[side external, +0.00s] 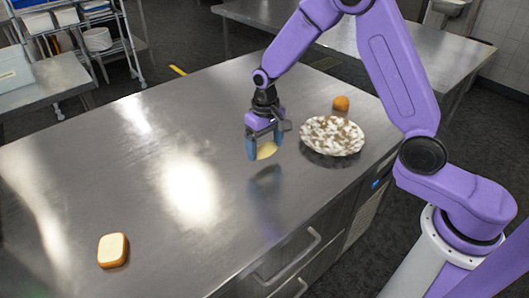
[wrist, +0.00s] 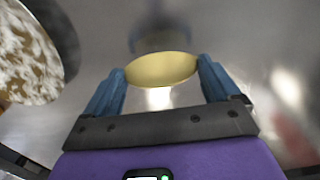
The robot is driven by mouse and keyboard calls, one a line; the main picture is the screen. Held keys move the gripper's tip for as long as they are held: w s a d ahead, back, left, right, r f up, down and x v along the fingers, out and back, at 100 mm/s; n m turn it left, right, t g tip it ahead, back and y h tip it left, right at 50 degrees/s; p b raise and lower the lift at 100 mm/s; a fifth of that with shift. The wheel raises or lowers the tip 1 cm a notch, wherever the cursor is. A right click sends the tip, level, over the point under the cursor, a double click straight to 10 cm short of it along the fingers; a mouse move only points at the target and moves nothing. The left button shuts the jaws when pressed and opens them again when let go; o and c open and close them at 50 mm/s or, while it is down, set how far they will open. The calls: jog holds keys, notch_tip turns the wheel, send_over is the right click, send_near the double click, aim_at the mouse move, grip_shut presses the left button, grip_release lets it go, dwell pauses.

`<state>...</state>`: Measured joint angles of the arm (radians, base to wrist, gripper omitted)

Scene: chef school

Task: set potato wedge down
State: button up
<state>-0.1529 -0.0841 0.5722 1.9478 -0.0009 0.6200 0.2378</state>
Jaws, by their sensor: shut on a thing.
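The potato wedge (side external: 267,150) is pale yellow and sits between the blue fingertips of my gripper (side external: 266,147). My gripper is shut on it and holds it above the steel counter (side external: 150,170), with a dark reflection below it. In the wrist view the potato wedge (wrist: 161,70) shows as a yellow oval between the two blue fingers of my gripper (wrist: 162,84). The counter surface is beneath it, and no contact with the counter shows.
A brown and white mottled plate (side external: 332,136) stands right of my gripper; it also shows at the left of the wrist view (wrist: 28,62). An orange round item (side external: 341,103) is behind it. A bread-like block (side external: 113,250) lies near the front left. The counter's middle and left are mostly clear.

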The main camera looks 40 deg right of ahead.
aim_at(265, 153)
jog(key=shift+w+f, duration=0.15)
jog(key=shift+f, duration=1.55)
jog(key=shift+f, duration=0.1)
jog(key=o, duration=0.8)
jog(key=shift+c, duration=0.2)
